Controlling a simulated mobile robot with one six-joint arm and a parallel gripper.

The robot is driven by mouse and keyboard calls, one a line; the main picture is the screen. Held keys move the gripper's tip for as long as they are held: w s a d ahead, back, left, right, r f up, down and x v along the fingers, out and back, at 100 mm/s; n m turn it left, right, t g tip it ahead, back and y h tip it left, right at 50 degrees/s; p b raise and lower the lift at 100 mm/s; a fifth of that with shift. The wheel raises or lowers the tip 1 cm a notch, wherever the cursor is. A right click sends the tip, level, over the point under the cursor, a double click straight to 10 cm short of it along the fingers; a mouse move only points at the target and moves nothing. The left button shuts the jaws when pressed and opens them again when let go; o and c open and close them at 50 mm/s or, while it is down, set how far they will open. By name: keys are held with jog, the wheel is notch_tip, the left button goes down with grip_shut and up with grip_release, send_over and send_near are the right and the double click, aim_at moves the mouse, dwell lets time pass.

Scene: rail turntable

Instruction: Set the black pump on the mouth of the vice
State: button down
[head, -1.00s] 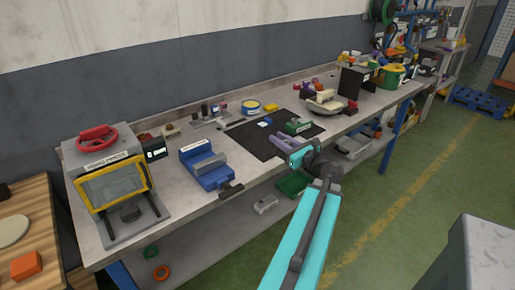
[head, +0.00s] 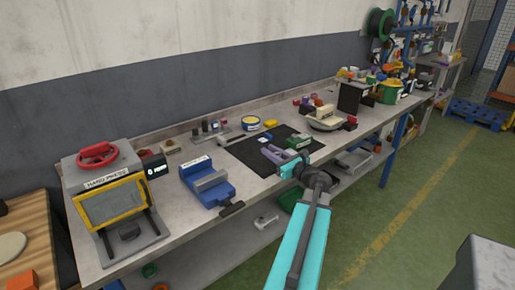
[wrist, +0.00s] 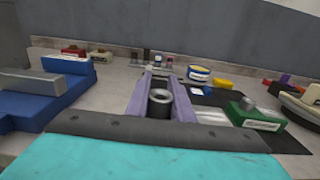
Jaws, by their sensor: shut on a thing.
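My gripper (head: 280,156) has purple fingers and is over the black mat in the head view. In the wrist view the fingers are shut on a short black part with a grey round rim, which looks like the black pump (wrist: 160,102). The pump is hard to make out in the head view, and its lower part is hidden. The blue vice (head: 208,192) stands on the bench to the left of my gripper, with a grey jaw bar and a dark handle at its front. The vice also shows at the left of the wrist view (wrist: 45,100), apart from the gripper.
A yellow-framed hand press (head: 112,208) and a dark labelled box (head: 155,166) stand left of the vice. A green labelled block (head: 299,141) is close beside my gripper on the mat (head: 245,152). Some bench between vice and mat is clear.

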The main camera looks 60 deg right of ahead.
jog(key=x, duration=0.3)
jog(key=d+p+x, duration=0.1)
jog(key=x, duration=0.3)
jog(key=f+p+x, duration=0.1)
jog(key=x, duration=0.3)
jog(key=shift+s+d, duration=0.2)
jog(key=shift+d, duration=0.15)
jog(key=shift+f+p, duration=0.75)
jog(key=shift+f, duration=0.95)
jog(key=shift+f, duration=0.1)
jog(key=c, duration=1.5)
grip_release()
jog(key=shift+c, duration=0.2)
jog(key=shift+f, duration=0.1)
jog(key=shift+a+r, duration=0.1)
jog(key=shift+r, duration=0.1)
